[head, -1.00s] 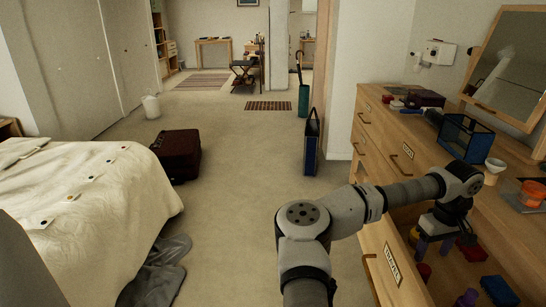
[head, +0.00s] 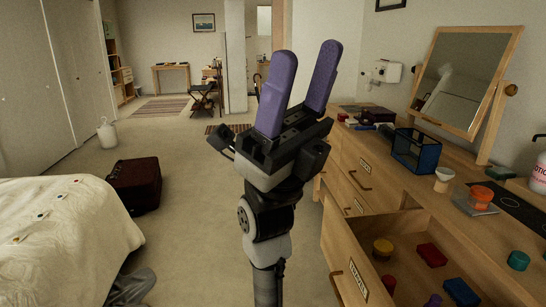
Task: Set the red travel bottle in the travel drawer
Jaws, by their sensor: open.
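The travel drawer (head: 348,250) is pulled open at the lower right of the head view; its label is only partly readable. Inside at its near left is a small upright red item (head: 388,284), seen from above, which looks like the red travel bottle. A flat red block (head: 432,255) lies deeper in the drawer. My gripper (head: 304,68) points upward in the middle of the view, left of the drawer and well above it. Its two purple fingers are spread apart with nothing between them.
The drawer also holds a yellow round item (head: 382,248), a blue block (head: 462,291) and a purple item (head: 433,300). A dark red suitcase (head: 135,185) stands on the floor.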

